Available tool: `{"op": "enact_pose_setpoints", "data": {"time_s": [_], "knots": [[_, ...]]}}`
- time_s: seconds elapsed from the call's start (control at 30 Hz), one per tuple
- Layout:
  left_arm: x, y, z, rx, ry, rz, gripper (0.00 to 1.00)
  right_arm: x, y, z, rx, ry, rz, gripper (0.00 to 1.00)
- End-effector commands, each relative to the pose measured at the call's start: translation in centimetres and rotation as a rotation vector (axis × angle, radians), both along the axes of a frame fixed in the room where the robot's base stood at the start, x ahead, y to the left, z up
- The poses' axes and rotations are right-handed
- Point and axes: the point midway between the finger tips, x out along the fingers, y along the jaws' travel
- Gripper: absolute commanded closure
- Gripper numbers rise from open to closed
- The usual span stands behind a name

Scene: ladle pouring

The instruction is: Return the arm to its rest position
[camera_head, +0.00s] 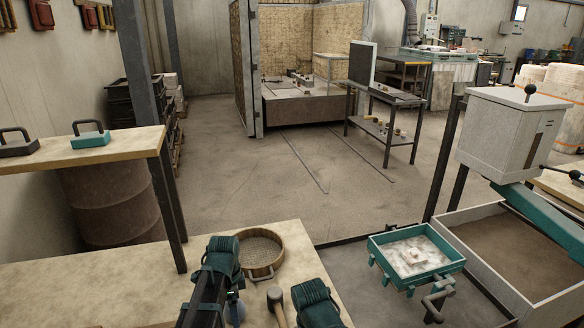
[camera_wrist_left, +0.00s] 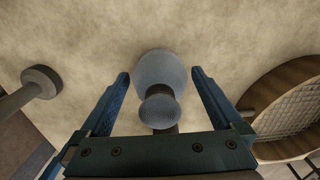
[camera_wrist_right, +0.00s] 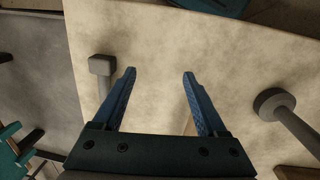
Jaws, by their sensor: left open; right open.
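My left gripper (camera_head: 226,272) is over the pale worktable (camera_head: 120,283) in the head view. In the left wrist view its fingers (camera_wrist_left: 160,73) are apart. A grey round-topped tool with a knob (camera_wrist_left: 160,108) shows in the gap; I cannot tell whether the fingers surround it or are above it, but they do not close on it. My right gripper (camera_head: 314,302) is over the right part of the same table. In the right wrist view its fingers (camera_wrist_right: 158,75) are apart with only bare tabletop between them. No ladle can be made out.
A round sieve (camera_head: 260,254) and a mallet (camera_head: 277,304) lie near the grippers. A small square-headed tool (camera_wrist_right: 102,66) is left of my right fingers. A teal-framed box (camera_head: 417,254) and a sand bin (camera_head: 520,262) stand right. The floor beyond is open.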

Motion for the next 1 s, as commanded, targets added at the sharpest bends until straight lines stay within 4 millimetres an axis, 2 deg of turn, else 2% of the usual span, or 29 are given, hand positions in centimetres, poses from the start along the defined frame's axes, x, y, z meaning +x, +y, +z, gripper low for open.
{"op": "enact_pose_setpoints", "data": {"time_s": [0.03,0.1,1.0], "knots": [[0.0,0.0,-0.9,0.0,0.0,0.0,0.0,0.0,0.0,-0.9,0.0,0.0,0.0,0.25],[0.0,0.0,0.7,0.0,0.0,0.0,0.0,0.0,0.0,0.7,0.0,0.0,0.0,0.25],[0.0,0.0,11.3,0.0,0.0,0.0,0.0,0.0,0.0,11.3,0.0,0.0,0.0,0.25]]}}
